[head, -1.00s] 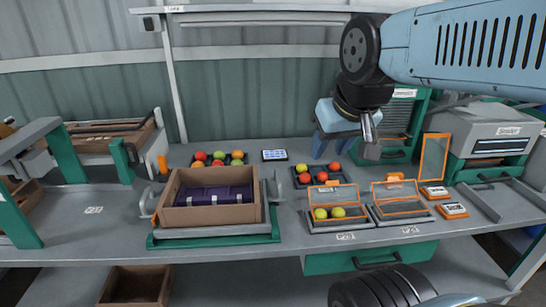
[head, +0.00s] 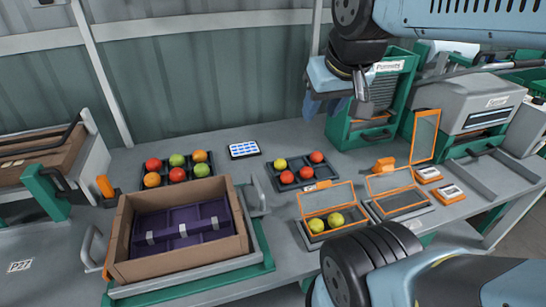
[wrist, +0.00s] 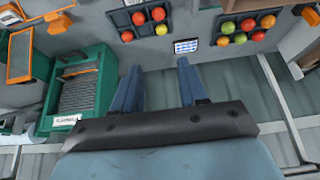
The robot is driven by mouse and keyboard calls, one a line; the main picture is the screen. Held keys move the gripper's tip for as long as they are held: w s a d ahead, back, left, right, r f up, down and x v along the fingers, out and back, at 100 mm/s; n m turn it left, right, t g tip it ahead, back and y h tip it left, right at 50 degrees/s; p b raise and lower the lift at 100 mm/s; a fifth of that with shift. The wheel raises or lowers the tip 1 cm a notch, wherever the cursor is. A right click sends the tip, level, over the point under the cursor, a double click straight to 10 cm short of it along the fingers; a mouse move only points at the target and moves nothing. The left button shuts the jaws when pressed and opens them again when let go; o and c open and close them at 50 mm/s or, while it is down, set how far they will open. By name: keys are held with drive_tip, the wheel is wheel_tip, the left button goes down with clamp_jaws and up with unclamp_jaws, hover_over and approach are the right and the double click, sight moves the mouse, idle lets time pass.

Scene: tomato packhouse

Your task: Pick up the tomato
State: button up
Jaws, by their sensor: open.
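Several tomatoes are in view, and I cannot tell which one is meant. The left dark tray (head: 165,185) holds several red, orange and green tomatoes (head: 177,160). Two yellow-green tomatoes (head: 336,219) sit in an open orange-rimmed clear box. My gripper (head: 338,108) is raised behind the middle tray, in front of the wall. In the wrist view its blue fingers (wrist: 160,75) are spread apart with nothing between them; both trays lie beyond them.
A brown box (head: 240,215) with a purple insert stands at the front left. An empty orange-rimmed box (head: 400,205) is beside the filled one. A green punnet dispenser (head: 345,135) stands at the back right. A small screen (head: 244,150) lies between the trays.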

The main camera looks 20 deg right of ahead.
drive_tip(key=shift+o, duration=1.4)
drive_tip(key=shift+w, duration=0.2)
drive_tip(key=o, duration=0.3)
drive_tip(key=w, duration=0.2)
drive_tip(key=w+n+g, duration=0.1)
drive_tip(key=shift+w+d+f, duration=0.35)
drive_tip(key=shift+f, duration=0.05)
drive_tip(key=n+g, duration=0.5)
drive_tip(key=n, duration=0.1)
hover_over(280, 160)
wheel_tip(280, 160, down, 16)
drive_tip(key=f, duration=0.1)
wheel_tip(280, 160, down, 8)
drive_tip(key=shift+w+r, duration=0.15)
drive_tip(key=shift+r, duration=0.1)
drive_tip(key=shift+f, duration=2.7)
